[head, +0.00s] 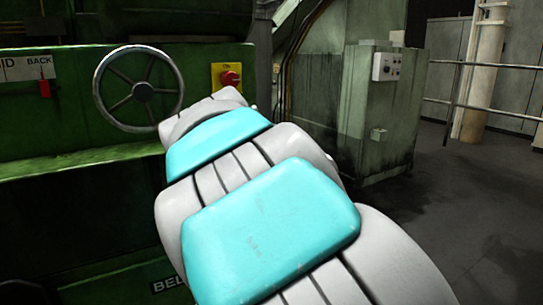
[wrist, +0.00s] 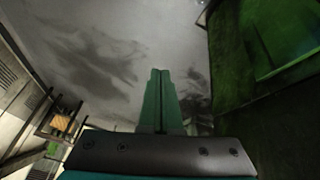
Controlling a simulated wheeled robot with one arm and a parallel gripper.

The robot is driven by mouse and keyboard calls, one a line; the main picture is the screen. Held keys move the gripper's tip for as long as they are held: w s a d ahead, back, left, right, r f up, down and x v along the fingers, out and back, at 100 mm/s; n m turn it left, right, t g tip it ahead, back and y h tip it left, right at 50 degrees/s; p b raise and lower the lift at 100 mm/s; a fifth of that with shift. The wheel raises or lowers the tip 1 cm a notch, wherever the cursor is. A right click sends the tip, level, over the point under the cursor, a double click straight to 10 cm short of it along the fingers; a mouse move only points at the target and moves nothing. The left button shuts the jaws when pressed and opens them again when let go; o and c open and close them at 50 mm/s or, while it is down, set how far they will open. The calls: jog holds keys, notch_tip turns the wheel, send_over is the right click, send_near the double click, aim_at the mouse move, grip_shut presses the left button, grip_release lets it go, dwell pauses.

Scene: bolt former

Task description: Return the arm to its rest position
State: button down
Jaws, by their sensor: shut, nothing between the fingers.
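My arm, white and grey with turquoise panels, reaches from the bottom right of the head view toward the green machine (head: 80,205). Its far end is near the handwheel (head: 138,88) and the red switch. My gripper is hidden in the head view behind the arm. In the wrist view my gripper (wrist: 160,72) shows as two green fingers pressed together, with nothing between them. Beyond the fingertips lies grey floor (wrist: 105,50) with dark stains. A green machine side (wrist: 265,60) stands to the right of the fingers, apart from them.
The red switch (head: 230,77) sits on a yellow plate just above the arm's far end. A grey-green cabinet (head: 378,110) with a small control box stands right of the arm. A metal railing (head: 490,107) runs at the far right. Open floor (head: 445,190) lies at the right.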

jog(key=s+d+f+n+g+y+p, duration=0.1)
jog(key=s+d+f+n+g+y, duration=0.3)
jog(key=s+d, duration=0.85)
jog(key=s+f+n, duration=0.2)
jog(key=s+f, duration=0.2)
jog(key=s, duration=0.3)
jog(key=s+d+f+n+p, duration=0.1)
jog(key=s+f, duration=0.3)
jog(key=s, duration=0.4)
jog(key=shift+n+g, duration=0.3)
jog(key=shift+n, duration=0.2)
jog(key=shift+s, duration=0.1)
